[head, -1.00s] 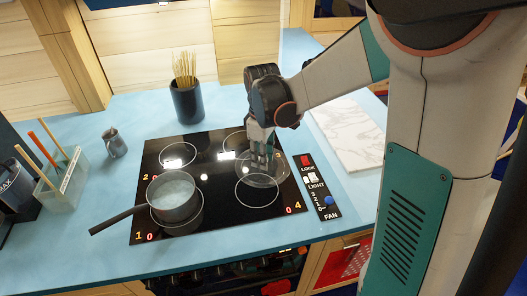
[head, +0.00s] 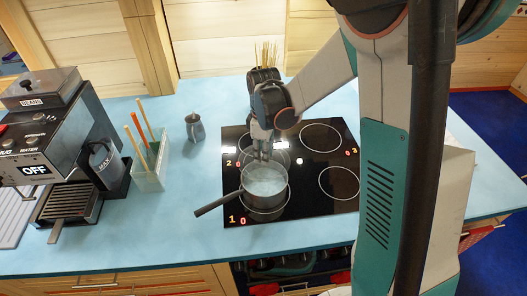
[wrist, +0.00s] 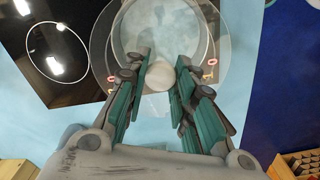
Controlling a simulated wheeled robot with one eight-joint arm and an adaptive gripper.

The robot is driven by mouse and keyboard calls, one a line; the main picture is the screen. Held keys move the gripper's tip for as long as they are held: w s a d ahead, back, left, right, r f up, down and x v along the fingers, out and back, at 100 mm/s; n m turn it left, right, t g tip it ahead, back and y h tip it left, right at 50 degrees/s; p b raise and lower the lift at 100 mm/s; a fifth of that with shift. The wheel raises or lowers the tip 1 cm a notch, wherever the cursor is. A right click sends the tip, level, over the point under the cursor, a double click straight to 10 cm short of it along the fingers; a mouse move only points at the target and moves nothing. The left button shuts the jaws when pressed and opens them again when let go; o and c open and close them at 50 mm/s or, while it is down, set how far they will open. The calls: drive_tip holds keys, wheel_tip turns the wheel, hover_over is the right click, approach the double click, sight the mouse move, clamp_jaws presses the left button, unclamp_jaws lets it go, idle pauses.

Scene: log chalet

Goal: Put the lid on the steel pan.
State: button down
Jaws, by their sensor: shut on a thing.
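The steel pan (head: 264,196) stands on the front left ring of the black hob, its dark handle (head: 214,205) pointing to the left. It holds something pale. My gripper (head: 262,157) is shut on the knob (wrist: 183,66) of the clear glass lid (wrist: 228,82). In the head view the lid (head: 282,160) is hard to make out; it appears above the far part of the pan.
The hob (head: 312,190) has clear rings on its right side. A coffee machine (head: 50,140), a bin with sticks (head: 150,170) and a small grey jug (head: 195,128) stand left on the blue counter (head: 130,235). Spaghetti (head: 265,55) shows behind my gripper.

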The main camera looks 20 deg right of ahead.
idle(0.3)
wheel_tip(320, 180, down, 7)
drive_tip(key=b, duration=0.6)
drive_tip(key=shift+f+b, duration=0.35)
drive_tip(key=shift+b, duration=0.25)
idle(0.4)
drive_tip(key=c, duration=1.2)
unclamp_jaws()
drive_tip(key=shift+c, duration=0.2)
drive_tip(key=shift+o, duration=0.4)
drive_tip(key=o, duration=0.4)
drive_tip(key=shift+r, duration=0.1)
